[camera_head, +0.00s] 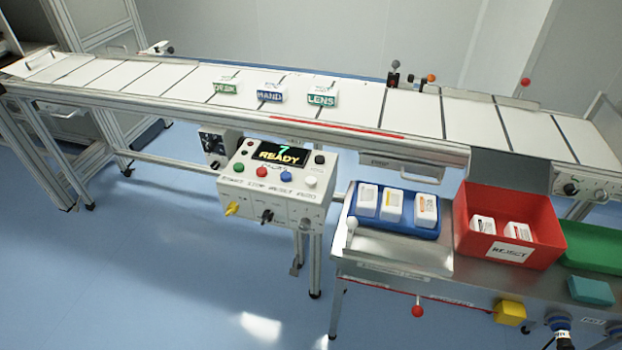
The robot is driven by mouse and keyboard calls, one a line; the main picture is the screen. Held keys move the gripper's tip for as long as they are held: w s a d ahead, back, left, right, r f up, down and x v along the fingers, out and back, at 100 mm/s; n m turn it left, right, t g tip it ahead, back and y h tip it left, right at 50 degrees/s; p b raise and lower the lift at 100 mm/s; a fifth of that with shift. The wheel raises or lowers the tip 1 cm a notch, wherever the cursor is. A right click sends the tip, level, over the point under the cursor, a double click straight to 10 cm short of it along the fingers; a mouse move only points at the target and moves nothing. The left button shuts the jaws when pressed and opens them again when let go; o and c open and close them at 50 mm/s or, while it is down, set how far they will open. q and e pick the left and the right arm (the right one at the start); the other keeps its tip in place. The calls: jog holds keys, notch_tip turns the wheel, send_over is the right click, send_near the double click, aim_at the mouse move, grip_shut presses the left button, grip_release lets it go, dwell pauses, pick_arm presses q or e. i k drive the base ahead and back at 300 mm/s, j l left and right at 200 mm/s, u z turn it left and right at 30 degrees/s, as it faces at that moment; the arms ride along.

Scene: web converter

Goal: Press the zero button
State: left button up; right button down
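A pale control box (268,212) stands in front of the conveyor, left of the centre. Its dark display (278,153) reads "7" above "READY". Below the display is a row of buttons: a green button (239,167), a red button (261,171), a blue button (285,176) and a white button (311,181). A black button (319,159) is right of the display. A yellow switch (232,208) is on the lower front. Neither of my grippers is in view.
The conveyor (180,78) runs across the back, carrying small packs marked in green and blue. A metal bench at right holds a blue tray (397,229) with white packs, a red reject bin (512,198) and a green tray (595,245). Blue floor (150,270) is clear at left.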

aim_at(310, 181)
jog(key=z, duration=0.45)
jog(key=i+j+z, duration=0.25)
jog(key=j, duration=0.2)
jog(key=j+z, duration=0.25)
jog(key=j, duration=0.25)
jog(key=j+z, duration=0.25)
jog(key=j, duration=0.25)
jog(key=i+j, duration=0.1)
jog(key=j, duration=0.55)
jog(key=i+j, duration=0.1)
jog(key=j, duration=0.55)
jog(key=z, duration=0.05)
